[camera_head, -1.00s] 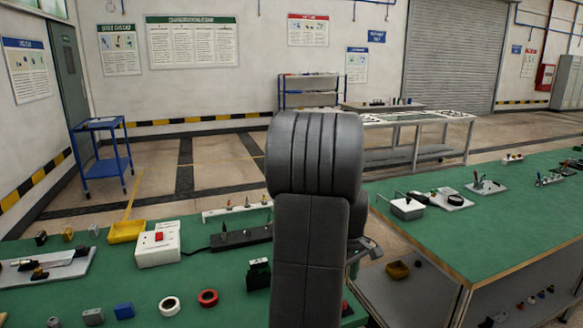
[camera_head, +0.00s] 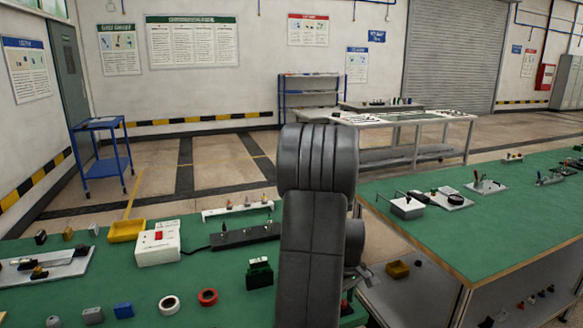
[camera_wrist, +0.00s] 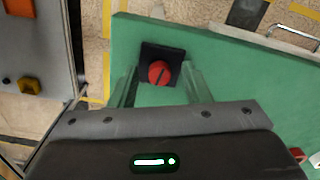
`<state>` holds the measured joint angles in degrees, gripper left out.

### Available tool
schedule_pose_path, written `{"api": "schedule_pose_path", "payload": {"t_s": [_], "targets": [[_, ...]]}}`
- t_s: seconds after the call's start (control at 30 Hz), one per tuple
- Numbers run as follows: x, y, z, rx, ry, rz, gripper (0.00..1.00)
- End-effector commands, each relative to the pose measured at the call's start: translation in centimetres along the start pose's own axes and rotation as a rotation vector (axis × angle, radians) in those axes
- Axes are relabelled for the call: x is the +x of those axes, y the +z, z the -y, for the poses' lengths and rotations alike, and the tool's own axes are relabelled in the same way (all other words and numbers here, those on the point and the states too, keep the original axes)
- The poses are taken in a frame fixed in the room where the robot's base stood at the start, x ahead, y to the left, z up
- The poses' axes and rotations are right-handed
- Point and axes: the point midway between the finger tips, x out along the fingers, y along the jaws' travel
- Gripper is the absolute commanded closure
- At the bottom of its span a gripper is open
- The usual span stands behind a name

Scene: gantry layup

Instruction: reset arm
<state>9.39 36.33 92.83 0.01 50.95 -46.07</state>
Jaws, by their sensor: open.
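My gripper (camera_wrist: 160,88) shows in the wrist view with its two fingers apart, open and empty. Between and beyond the fingertips is a red round knob on a dark square base (camera_wrist: 162,65), on the green bench top (camera_wrist: 225,75) near its edge. I cannot tell whether the fingers touch the knob. In the head view my grey arm stands in front of the green bench (camera_head: 210,275) and hides part of it; the gripper itself is mostly hidden there behind the arm.
A white box with a red switch (camera_head: 157,243), a yellow bin (camera_head: 126,230), tape rolls (camera_head: 207,297) and a dark strip (camera_head: 245,236) lie on the near bench. A second green bench (camera_head: 480,225) stands right, across a gap. A blue cart (camera_head: 103,160) stands back left.

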Motion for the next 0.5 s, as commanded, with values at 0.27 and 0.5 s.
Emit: {"api": "schedule_pose_path", "payload": {"t_s": [0.27, 0.5], "targets": [[-0.29, -0.03, -0.02, 0.228, 0.001, -0.001, 0.57], [-0.31, -0.04, -0.02, 0.42, 0.001, -0.001, 0.57]]}}
